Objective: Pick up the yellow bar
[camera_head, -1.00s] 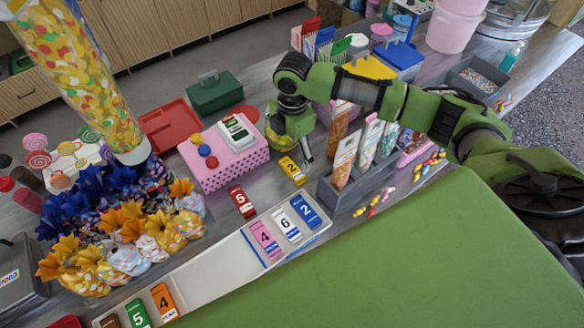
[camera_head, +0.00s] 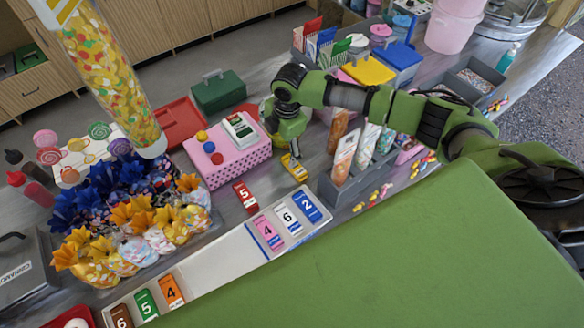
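The yellow bar (camera_head: 297,170), marked 2, lies on the grey counter between the pink dotted box and the grey rack of packets. My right gripper (camera_head: 291,152) points down at the bar's far end and covers part of it. Its fingertips are small and overlap the bar, so I cannot tell whether they are open or closed on it. My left gripper is not in view.
A red bar (camera_head: 246,197) lies near the white tray (camera_head: 212,263), which holds several numbered bars. The pink dotted box (camera_head: 226,171) stands left of my gripper. The grey rack (camera_head: 347,188) with upright packets stands close on the right.

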